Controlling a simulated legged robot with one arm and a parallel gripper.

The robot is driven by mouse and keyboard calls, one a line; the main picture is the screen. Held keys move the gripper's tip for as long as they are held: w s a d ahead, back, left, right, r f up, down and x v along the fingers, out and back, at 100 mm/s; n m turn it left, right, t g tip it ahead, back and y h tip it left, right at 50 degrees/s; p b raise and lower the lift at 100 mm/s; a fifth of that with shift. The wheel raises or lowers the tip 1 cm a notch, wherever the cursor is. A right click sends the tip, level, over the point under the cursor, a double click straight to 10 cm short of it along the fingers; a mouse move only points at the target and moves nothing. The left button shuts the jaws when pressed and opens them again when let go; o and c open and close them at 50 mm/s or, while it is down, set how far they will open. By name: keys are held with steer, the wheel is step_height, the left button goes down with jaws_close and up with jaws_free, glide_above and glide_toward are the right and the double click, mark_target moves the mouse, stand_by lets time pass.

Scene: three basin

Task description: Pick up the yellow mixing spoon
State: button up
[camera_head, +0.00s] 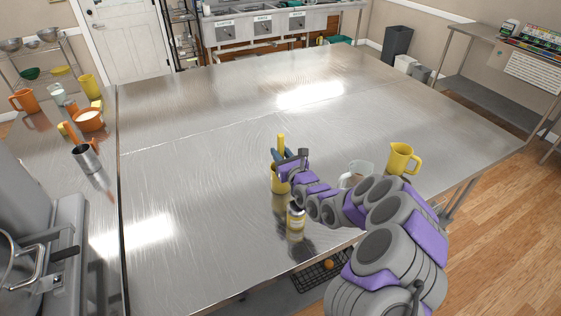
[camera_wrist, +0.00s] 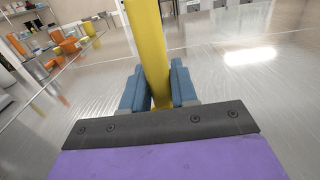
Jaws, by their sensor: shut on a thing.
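The yellow mixing spoon (camera_wrist: 148,45) stands upright between the two blue fingers of my gripper (camera_wrist: 158,88) in the wrist view. In the head view the top of the spoon (camera_head: 281,142) shows above my gripper (camera_head: 283,156), which is shut on it over the steel table. A yellow container (camera_head: 279,180) is just below my gripper. The lower part of the spoon is hidden, so I cannot tell whether it is inside the container.
A can with a yellow label (camera_head: 296,222) stands close in front of my gripper. A yellow pitcher (camera_head: 401,159) and a clear container (camera_head: 357,171) stand to the right on the steel table (camera_head: 200,180). The table's left and far parts are clear.

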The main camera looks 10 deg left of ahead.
mark_target(281, 134)
jaws_close()
step_height(281, 134, up, 10)
steer(key=shift+r+p, duration=0.1)
steer(key=shift+p, duration=1)
steer(key=shift+o, duration=0.8)
jaws_free()
jaws_close()
